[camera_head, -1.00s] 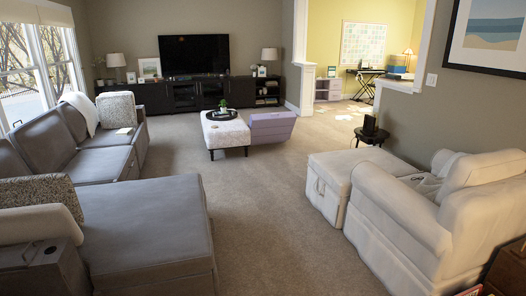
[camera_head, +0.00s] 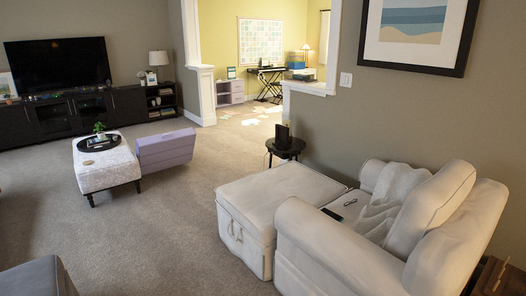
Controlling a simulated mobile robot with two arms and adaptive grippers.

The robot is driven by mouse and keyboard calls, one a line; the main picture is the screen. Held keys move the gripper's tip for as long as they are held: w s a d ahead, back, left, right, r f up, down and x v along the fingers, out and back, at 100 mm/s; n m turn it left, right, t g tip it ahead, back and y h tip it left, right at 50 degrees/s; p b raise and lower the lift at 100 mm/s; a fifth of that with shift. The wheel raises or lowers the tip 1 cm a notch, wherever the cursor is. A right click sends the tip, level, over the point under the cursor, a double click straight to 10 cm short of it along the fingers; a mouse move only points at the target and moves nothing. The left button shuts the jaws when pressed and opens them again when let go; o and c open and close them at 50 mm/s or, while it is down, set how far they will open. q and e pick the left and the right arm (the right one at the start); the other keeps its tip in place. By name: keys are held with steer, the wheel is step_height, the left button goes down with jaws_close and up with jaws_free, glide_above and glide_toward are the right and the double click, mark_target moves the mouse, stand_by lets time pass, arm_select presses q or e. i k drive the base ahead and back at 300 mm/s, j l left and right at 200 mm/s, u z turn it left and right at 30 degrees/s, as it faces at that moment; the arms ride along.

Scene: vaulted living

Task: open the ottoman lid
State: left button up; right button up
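A cream fabric ottoman (camera_head: 262,195) stands against the front of the cream armchair (camera_head: 350,238). Its top is a flat padded lid that looks closed, and strap-like handles hang on its left side. The top is bare. A second low ottoman or bench (camera_head: 104,168), white and patterned on short dark legs, stands in the middle of the room with a dark round tray (camera_head: 99,142) and a small plant on it. Neither of my grippers is in view.
A purple box-like piece (camera_head: 166,149) stands beside the patterned bench. A round black side table (camera_head: 286,147) stands behind the cream ottoman. Part of a grey sofa (camera_head: 38,279) shows at lower left. Open carpet (camera_head: 160,235) lies left of the cream ottoman.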

mark_target(253, 199)
steer(key=i+j, duration=0.15)
steer(key=i, duration=0.35)
steer(key=i+j+z, duration=0.1)
steer(key=i, duration=0.4)
steer(key=i+j, duration=0.3)
steer(key=i, duration=0.2)
steer(key=i+j+z, duration=0.1)
steer(key=i, duration=0.4)
steer(key=j, duration=0.1)
